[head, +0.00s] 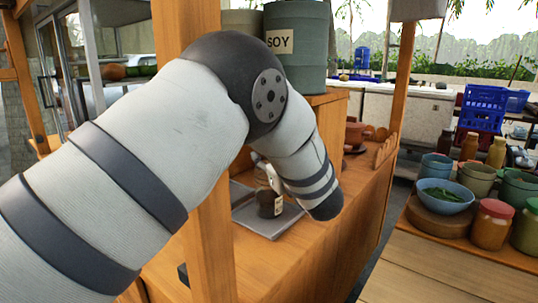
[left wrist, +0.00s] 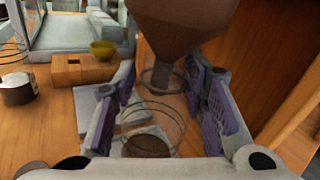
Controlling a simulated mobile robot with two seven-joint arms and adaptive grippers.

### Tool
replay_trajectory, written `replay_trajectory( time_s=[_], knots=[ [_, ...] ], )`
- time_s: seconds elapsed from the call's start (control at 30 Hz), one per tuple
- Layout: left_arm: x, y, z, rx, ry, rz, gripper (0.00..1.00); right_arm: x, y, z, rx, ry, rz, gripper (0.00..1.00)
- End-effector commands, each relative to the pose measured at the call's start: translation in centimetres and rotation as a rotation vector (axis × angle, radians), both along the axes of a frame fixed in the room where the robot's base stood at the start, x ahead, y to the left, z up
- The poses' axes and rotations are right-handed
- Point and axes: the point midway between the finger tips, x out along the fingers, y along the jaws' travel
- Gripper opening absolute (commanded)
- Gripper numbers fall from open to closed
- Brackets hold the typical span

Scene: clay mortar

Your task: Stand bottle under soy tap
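In the left wrist view a see-through bottle (left wrist: 148,115) shows between the fingers. My left gripper (left wrist: 162,108) is open, its purple-padded fingers on either side of the bottle with gaps visible. A brown tapering thing (left wrist: 185,25) hangs over the bottle in that view. The container marked SOY (head: 297,45) stands on a raised wooden shelf.
A wooden post (head: 212,240) stands close beside my left arm. A yellow bowl (left wrist: 102,49) on a wooden block and a dark-and-white pot (left wrist: 17,90) show in the wrist view. At right, a table holds a bowl of greens (head: 445,195) and several jars (head: 491,224).

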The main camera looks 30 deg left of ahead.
Motion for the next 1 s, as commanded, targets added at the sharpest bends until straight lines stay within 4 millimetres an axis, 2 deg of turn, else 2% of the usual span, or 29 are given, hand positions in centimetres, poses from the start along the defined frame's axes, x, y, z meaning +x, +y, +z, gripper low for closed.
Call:
replay_trajectory(
  time_s=[0.37,0.47,0.73,0.83,1.0],
  knots=[
    [-0.2,-0.3,0.3,0.001,-0.001,-0.001,0.51,0.1,0.0,0.1,0.0,-0.002,0.0,0.81],
    [-1.2,-2.0,0.4,0.0,0.0,-0.002,0.51,0.2,0.0,0.2,0.0,-0.008,0.0,0.81],
    [-5.2,-7.9,0.3,0.002,0.001,-0.003,0.51,0.6,0.0,0.6,0.0,-0.019,0.0,0.81],
    [-6.1,-9.3,0.2,0.0,0.0,-0.002,0.51,0.6,0.0,0.6,0.0,-0.02,0.0,0.81],
    [-6.6,-10.1,0.2,0.001,-0.001,-0.001,0.51,0.6,0.0,0.6,0.0,-0.02,0.0,0.81]
  ],
)
